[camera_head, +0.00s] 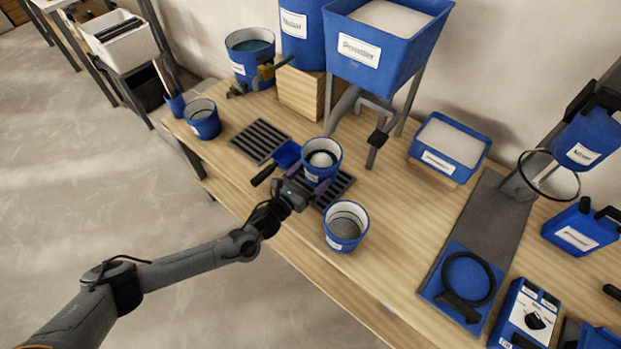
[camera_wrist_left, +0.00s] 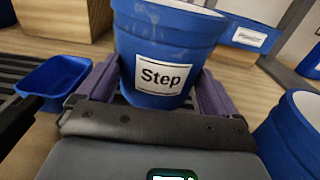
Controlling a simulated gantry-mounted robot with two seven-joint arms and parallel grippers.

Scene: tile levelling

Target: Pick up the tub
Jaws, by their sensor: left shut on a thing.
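A blue tub (camera_head: 322,158) with white powder inside stands at the middle of the bench, over a dark slotted grate. In the left wrist view the tub (camera_wrist_left: 168,45) fills the upper middle and carries a white label reading "Step". My left gripper (camera_head: 306,186) reaches it from the front left. In the left wrist view its purple fingers (camera_wrist_left: 155,90) sit on both sides of the tub, shut on it. The tub looks upright. Whether its base touches the grate (camera_head: 338,190) cannot be told. My right gripper is not in view.
A blue scoop (camera_head: 287,154) lies just left of the tub. Another blue tub (camera_head: 345,227) with grey content stands close at the front right. A hopper (camera_head: 375,50) on legs stands behind. A second grate (camera_head: 260,141) lies to the left.

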